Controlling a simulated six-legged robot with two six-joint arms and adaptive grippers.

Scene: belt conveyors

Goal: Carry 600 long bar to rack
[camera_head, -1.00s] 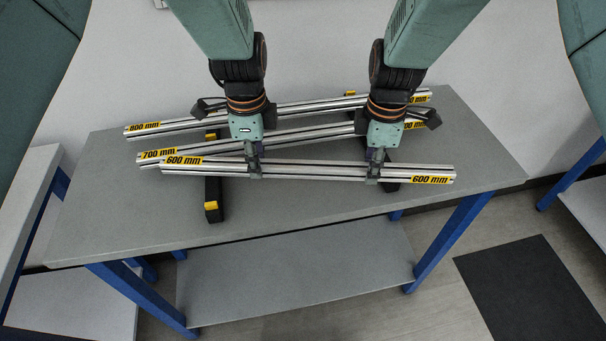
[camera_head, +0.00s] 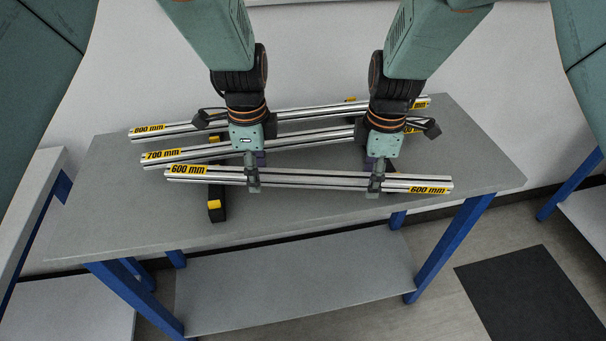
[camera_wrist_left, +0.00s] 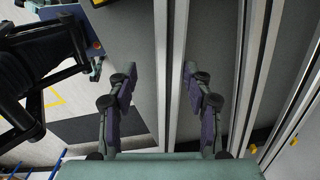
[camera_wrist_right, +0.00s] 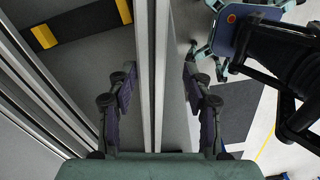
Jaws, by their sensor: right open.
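The 600 mm bar (camera_head: 310,180) is a silver profile with yellow labels near both ends. It lies crosswise near the front of the grey table (camera_head: 130,230), at the support blocks; whether it rests on them is unclear. My left gripper (camera_head: 252,181) straddles it left of its middle, and my right gripper (camera_head: 376,183) straddles it right of its middle. In the left wrist view the bar (camera_wrist_left: 169,100) runs between parted fingers. In the right wrist view the bar (camera_wrist_right: 152,90) also runs between parted fingers, with a gap visible.
Behind it lie a 700 mm bar (camera_head: 200,152) and an 800 mm bar (camera_head: 185,127). A black support with a yellow end (camera_head: 215,208) shows at left. A lower shelf (camera_head: 290,275) is empty. Other tables stand at both sides; a dark mat (camera_head: 525,285) lies at right.

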